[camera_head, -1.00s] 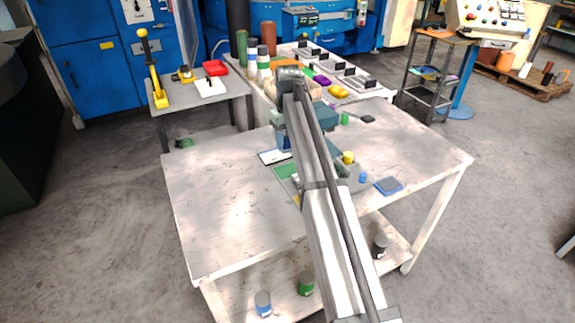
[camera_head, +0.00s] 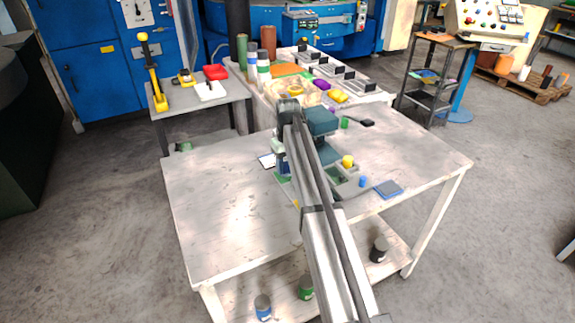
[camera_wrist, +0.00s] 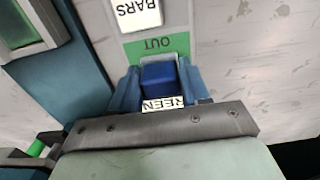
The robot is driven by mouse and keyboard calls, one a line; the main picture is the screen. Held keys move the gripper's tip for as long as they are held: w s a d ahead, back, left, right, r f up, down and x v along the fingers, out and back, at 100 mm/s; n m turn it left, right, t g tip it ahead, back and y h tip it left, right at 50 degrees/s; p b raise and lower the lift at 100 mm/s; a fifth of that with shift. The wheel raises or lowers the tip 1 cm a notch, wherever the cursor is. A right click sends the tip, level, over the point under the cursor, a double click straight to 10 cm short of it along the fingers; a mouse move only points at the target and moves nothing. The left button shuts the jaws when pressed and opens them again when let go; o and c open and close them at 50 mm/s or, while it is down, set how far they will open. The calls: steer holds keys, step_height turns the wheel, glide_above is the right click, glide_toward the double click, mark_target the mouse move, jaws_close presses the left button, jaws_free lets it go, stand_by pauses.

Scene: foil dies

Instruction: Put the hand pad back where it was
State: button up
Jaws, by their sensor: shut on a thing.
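My gripper (camera_wrist: 158,88) is shut on a blue block (camera_wrist: 158,76), which seems to be the hand pad. In the wrist view the block sits between the two blue fingers, with a white label reading "REEN" below it. Just beyond it is a green strip (camera_wrist: 157,45) marked "OUT". In the head view my gripper (camera_head: 281,163) is low over the table, beside a green patch (camera_head: 283,179); my arm hides much of it. I cannot tell whether the block touches the surface.
A white "BARS" card (camera_wrist: 138,13) lies past the green strip. A teal press (camera_head: 321,121) stands close right of my gripper. A yellow cylinder (camera_head: 347,162), a blue cylinder (camera_head: 362,181) and a dark pad (camera_head: 388,189) are to the right. The table's left side is clear.

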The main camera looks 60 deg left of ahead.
steer(key=shift+f, duration=0.1)
steer(key=o, duration=0.9)
steer(key=shift+o, duration=0.2)
step_height(320, 180, up, 12)
